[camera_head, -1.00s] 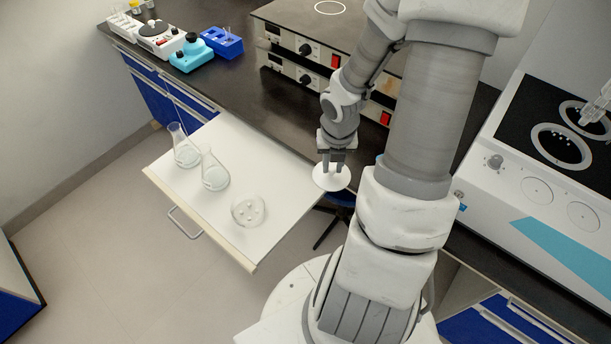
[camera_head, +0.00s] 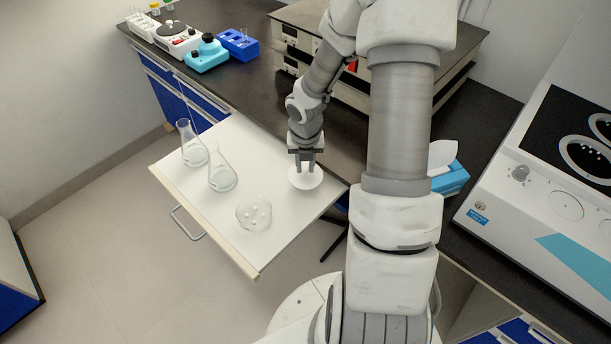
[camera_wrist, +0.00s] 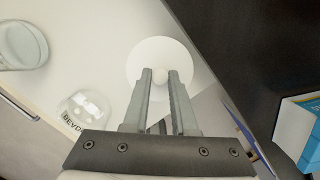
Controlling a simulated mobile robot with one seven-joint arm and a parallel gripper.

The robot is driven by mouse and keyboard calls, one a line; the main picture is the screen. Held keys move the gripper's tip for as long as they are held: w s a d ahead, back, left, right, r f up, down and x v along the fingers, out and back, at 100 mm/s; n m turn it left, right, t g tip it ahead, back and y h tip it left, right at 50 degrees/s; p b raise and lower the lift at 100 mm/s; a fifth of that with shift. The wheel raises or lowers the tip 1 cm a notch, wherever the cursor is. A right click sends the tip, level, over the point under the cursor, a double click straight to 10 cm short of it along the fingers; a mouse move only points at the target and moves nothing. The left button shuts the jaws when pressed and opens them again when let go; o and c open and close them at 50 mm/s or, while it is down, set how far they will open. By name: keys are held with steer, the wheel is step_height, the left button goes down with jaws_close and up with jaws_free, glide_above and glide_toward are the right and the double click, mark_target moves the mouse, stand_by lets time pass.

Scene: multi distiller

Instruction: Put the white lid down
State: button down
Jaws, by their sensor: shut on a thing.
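The white lid (camera_head: 306,181) is a round disc with a small knob. My gripper (camera_head: 305,170) points down and is shut on the knob. In the wrist view the lid (camera_wrist: 163,52) lies beyond the fingertips (camera_wrist: 160,76), with the knob between them. The lid is over the right part of the pulled-out white board (camera_head: 262,245). I cannot tell whether it touches the board or hangs just above it.
A clear round dish (camera_head: 254,214) with white pieces stands left of and nearer than the lid. Two glass flasks, one in front (camera_head: 222,176) and one behind (camera_head: 193,150), stand farther left. A dark bench (camera_head: 255,80) with devices lies behind. The board's near right part is clear.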

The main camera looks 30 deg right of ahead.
mark_target(306, 170)
steer(key=shift+f+b, duration=0.65)
steer(key=shift+f, duration=1.2)
steer(key=shift+f, duration=0.15)
steer(key=c, duration=0.7)
jaws_free()
steer(key=r+p, duration=0.1)
steer(key=r, duration=0.3)
steer(key=s+r+p, duration=0.1)
steer(key=r+p, duration=0.1)
steer(key=r, duration=0.2)
steer(key=r+p, duration=0.1)
steer(key=r, duration=0.3)
steer(key=shift+s+a+r+p, duration=0.1)
steer(key=shift+s+a+p, duration=0.25)
steer(key=shift+s, duration=0.05)
